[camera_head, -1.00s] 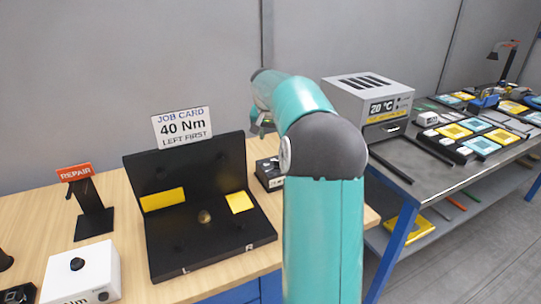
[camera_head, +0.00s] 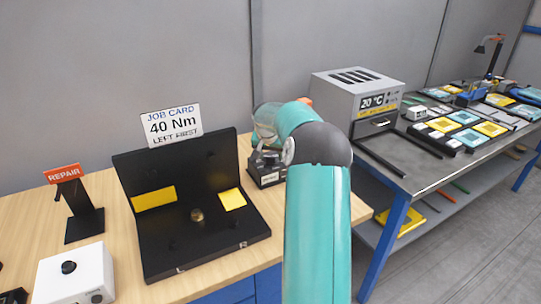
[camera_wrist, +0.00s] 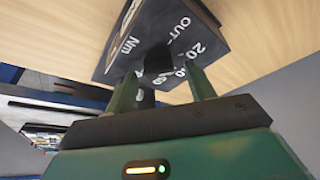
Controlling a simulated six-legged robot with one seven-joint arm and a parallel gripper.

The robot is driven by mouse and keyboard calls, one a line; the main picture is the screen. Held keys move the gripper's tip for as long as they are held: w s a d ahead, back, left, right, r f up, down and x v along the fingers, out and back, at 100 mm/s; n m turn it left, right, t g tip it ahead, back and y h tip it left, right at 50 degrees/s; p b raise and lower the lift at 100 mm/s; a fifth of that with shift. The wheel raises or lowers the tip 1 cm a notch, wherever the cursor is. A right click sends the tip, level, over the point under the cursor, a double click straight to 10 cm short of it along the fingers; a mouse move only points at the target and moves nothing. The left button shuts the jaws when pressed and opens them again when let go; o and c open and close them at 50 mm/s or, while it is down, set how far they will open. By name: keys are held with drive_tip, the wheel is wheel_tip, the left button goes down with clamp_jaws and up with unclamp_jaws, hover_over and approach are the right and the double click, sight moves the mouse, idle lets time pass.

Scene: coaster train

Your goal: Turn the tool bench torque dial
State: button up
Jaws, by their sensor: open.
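The torque dial's dark box (camera_head: 267,178) stands at the back right of the wooden bench, partly hidden by my arm. In the wrist view, the box (camera_wrist: 125,47) fills the top, with white markings including "Nm", "OUT" and "20". A dark knob (camera_wrist: 157,62) stands out from its marked face. My gripper (camera_wrist: 159,74) is open, with one finger on each side of the knob; I cannot tell whether either touches it. In the head view, my gripper is mostly hidden behind the arm. A job card (camera_head: 172,125) reads "40 Nm LEFT FIRST".
An open black case (camera_head: 165,240) with yellow patches and a brass-coloured knob is left of my arm. A white box (camera_head: 75,275) with a black knob and a REPAIR stand (camera_head: 84,222) are further left. A grey oven-like unit (camera_head: 335,98) stands to the right.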

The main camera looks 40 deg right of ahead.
drive_tip(key=shift+d+f, duration=0.1)
drive_tip(key=shift+f, duration=0.05)
drive_tip(key=c, duration=1)
drive_tip(key=shift+n, duration=0.3)
drive_tip(key=n, duration=0.2)
drive_tip(key=n+t+y, duration=0.1)
drive_tip(key=n, duration=0.2)
drive_tip(key=shift+d+t+y, duration=0.1)
drive_tip(key=shift+t+y, duration=0.2)
drive_tip(key=shift+n+t+y, duration=0.3)
drive_tip(key=shift+n+y, duration=0.4)
drive_tip(key=shift+n, duration=1.5)
